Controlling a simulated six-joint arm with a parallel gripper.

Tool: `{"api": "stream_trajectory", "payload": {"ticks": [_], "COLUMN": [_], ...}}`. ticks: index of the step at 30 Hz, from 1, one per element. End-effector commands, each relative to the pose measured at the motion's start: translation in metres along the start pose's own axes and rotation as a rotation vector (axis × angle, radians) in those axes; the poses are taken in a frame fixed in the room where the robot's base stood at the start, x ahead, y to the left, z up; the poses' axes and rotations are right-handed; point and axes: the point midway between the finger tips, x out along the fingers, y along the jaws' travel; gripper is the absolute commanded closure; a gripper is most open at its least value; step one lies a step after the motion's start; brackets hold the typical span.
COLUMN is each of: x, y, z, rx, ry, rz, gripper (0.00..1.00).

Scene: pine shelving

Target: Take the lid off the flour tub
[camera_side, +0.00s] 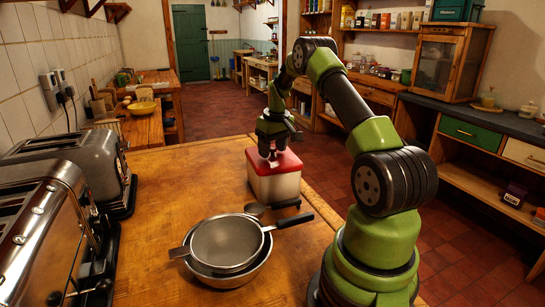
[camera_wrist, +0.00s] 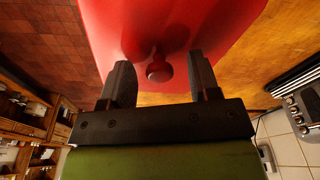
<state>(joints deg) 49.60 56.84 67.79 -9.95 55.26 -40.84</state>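The flour tub (camera_side: 276,187) is a pale, box-shaped container near the right edge of the wooden table. Its red lid (camera_side: 290,160) sits on top and fills the upper wrist view (camera_wrist: 220,25). A round red knob (camera_wrist: 159,69) stands up from the lid. My gripper (camera_side: 271,151) is right over the lid, pointing down. Its two dark fingers stand apart in the wrist view, with the knob between their tips and a gap on either side. I cannot tell exactly how far down the knob the fingertips reach.
Two toasters (camera_side: 75,165) line the left side. The table (camera_side: 170,190) left of the tub is clear.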

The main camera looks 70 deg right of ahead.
Motion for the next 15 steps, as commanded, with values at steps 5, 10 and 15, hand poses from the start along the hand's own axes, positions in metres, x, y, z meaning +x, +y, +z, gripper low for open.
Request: {"api": "stream_trajectory", "payload": {"ticks": [5,10,15], "x": [-0.0003,-0.0004,-0.0006], "y": [0.0001,0.0001,0.0001], "z": [0.0000,0.0000,0.0000], "rx": [0.000,0.000,0.000], "ry": [0.000,0.000,0.000], "rz": [0.000,0.000,0.000], "gripper": [0.84,0.97,0.97]}}
